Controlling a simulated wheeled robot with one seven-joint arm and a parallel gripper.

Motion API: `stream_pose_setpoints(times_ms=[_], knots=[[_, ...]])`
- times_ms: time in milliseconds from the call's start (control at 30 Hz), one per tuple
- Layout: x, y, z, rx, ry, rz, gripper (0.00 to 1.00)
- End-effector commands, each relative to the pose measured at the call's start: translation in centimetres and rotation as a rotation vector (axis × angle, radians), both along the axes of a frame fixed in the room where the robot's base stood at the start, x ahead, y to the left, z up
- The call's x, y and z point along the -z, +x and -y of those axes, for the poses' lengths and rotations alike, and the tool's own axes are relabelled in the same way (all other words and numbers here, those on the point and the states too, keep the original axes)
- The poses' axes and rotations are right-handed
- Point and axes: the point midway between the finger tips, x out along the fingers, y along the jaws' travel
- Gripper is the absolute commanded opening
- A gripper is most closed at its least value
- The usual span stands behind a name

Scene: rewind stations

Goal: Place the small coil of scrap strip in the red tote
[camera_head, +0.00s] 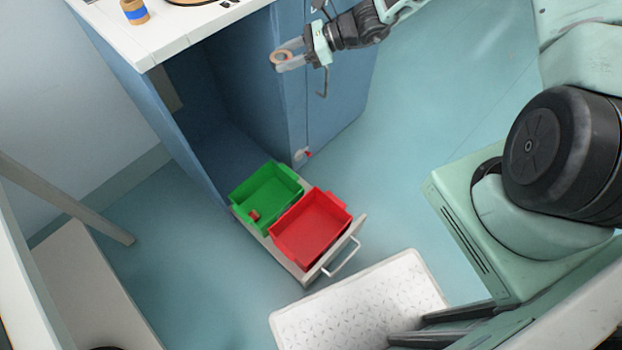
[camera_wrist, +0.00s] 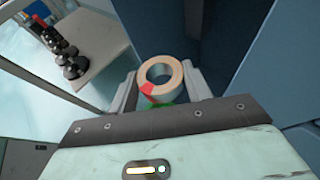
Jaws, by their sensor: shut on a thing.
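The small coil (camera_head: 281,57) is a tan ring held up in the air beside the blue cabinet. My gripper (camera_head: 284,59) is shut on it. In the wrist view the coil (camera_wrist: 160,79) sits between the two fingers, with a tan top, a grey side and a red patch on its near left. The red tote (camera_head: 311,226) stands on the pulled-out drawer low in front of the cabinet, and looks empty. My gripper is well above the tote and towards the cabinet from it.
A green tote (camera_head: 266,197) beside the red one holds a small reddish object (camera_head: 254,215). The drawer's handle (camera_head: 341,257) faces a white textured step (camera_head: 362,307). The blue cabinet (camera_head: 335,110) stands close to my gripper. Blue floor right of the drawer is clear.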

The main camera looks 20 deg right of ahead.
Motion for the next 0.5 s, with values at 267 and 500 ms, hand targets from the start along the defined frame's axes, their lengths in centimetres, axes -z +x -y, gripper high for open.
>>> stream_pose_setpoints(times_ms=[267, 500], knots=[[10.4, -3.8, -2.5, -0.105, 0.002, -0.003, 0.25], [17.9, -7.2, -4.4, -0.195, 0.001, -0.003, 0.25]])
